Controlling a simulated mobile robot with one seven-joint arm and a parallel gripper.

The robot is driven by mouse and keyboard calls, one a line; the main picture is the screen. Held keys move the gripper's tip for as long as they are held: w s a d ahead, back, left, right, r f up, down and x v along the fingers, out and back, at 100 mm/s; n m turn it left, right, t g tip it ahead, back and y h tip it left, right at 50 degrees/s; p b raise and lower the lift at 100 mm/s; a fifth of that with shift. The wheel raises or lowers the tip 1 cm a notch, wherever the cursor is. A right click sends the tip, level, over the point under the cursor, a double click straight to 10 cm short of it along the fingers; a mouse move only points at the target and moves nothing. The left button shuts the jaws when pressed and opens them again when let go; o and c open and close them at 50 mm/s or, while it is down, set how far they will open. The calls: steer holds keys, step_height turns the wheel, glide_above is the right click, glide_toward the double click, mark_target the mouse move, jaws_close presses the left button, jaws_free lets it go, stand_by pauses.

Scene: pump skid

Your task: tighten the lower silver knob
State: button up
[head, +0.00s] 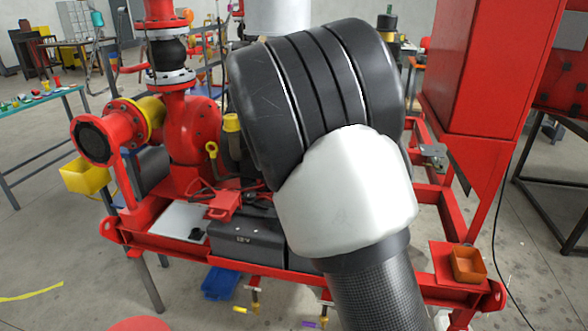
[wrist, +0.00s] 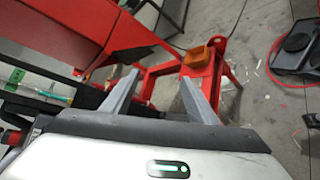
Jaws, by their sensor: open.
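I cannot make out a lower silver knob in either view. My own black and white arm covers the middle of the head view and hides much of the pump skid there. My gripper (wrist: 160,77) shows in the wrist view, with two grey fingers spread apart and nothing between them. Its fingers point towards the red skid frame (wrist: 163,69) and the corner with the orange tray (wrist: 206,56). The gripper is hidden behind my arm in the head view. A small grey metal piece (head: 432,155) sits on the frame at right; I cannot tell what it is.
A tall red cabinet (head: 490,65) stands at the right of the skid. The red pump (head: 193,130) and a black battery (head: 245,243) are at left. The orange tray (head: 467,265) sits on the front right corner. Open floor lies right of the skid.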

steer(key=w+a+f+n+t+y+b, duration=0.2)
steer(key=w+a+f+n+t+y, duration=0.1)
steer(key=w+a+f+n+t, duration=0.45)
steer(key=w+a+f+n+t+y+b, duration=0.35)
steer(key=w+a+f+n, duration=0.25)
steer(key=w+a+n, duration=0.35)
steer(key=a+b+x, duration=0.1)
steer(key=b+x, duration=0.1)
steer(key=x, duration=1.3)
steer(key=shift+w+a+b, duration=0.25)
steer(key=shift+w+b, duration=0.05)
steer(key=shift+r, duration=0.1)
steer(key=c, duration=1.1)
steer(key=shift+o, duration=0.2)
steer(key=shift+n+p, duration=4.7)
steer(key=shift+n, duration=0.1)
